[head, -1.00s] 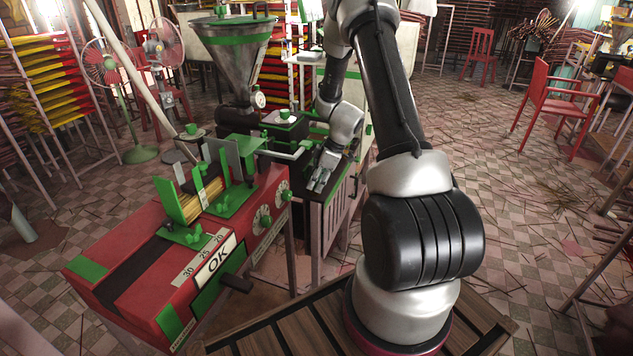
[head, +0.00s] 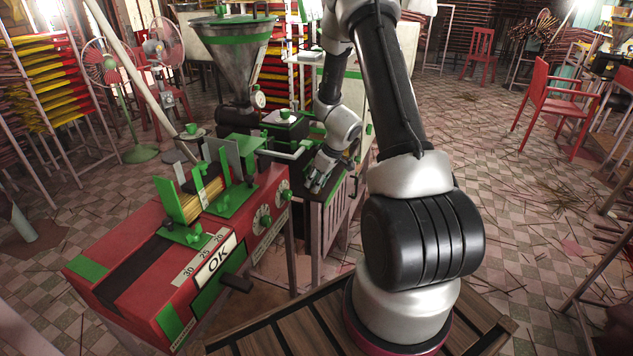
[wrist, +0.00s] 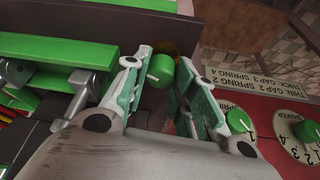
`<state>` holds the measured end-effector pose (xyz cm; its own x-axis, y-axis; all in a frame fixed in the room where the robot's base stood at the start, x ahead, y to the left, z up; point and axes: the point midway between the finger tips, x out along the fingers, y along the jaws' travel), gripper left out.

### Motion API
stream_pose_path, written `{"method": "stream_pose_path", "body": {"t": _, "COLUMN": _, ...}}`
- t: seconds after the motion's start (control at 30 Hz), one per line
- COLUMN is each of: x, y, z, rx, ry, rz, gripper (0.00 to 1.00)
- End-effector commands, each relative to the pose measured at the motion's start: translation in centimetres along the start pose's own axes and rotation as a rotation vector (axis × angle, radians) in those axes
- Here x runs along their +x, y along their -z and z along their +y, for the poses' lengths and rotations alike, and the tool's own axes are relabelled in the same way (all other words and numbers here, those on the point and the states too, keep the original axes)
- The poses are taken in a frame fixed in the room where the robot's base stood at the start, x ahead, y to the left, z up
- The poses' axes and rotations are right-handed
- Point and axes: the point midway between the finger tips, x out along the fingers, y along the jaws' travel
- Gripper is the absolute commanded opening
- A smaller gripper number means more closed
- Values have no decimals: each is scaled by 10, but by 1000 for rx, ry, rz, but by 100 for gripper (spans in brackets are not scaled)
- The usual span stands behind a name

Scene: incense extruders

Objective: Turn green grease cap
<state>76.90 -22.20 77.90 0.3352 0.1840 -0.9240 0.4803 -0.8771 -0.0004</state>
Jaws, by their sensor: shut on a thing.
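The green grease cap (wrist: 160,70) shows in the wrist view as a small round green cap with a white mark line on it. It sits between the two fingers of my gripper (wrist: 160,88), and the fingers are shut on it. In the head view my gripper (head: 318,180) is low beside the extruder, right of the red machine. The cap cannot be made out there, as my gripper covers it.
The red machine (head: 150,285) with an OK sign stands at left front. Green dial knobs (wrist: 240,120) are close to the right finger. A green bar (wrist: 95,20) and metal rods lie left of the gripper. A metal hopper (head: 236,50) rises behind.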

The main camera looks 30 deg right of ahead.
Motion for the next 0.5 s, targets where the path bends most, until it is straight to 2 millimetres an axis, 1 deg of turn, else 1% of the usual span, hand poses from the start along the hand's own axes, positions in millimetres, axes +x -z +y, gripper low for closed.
{"method": "stream_pose_path", "body": {"t": 0.2, "x": 0, "y": 0, "z": -1, "rx": 118, "ry": -49, "rz": 0, "gripper": 3}}
{"method": "stream_pose_path", "body": {"t": 0.5, "x": 0, "y": 1, "z": 0, "rx": 200, "ry": -85, "rz": 1, "gripper": 3}}
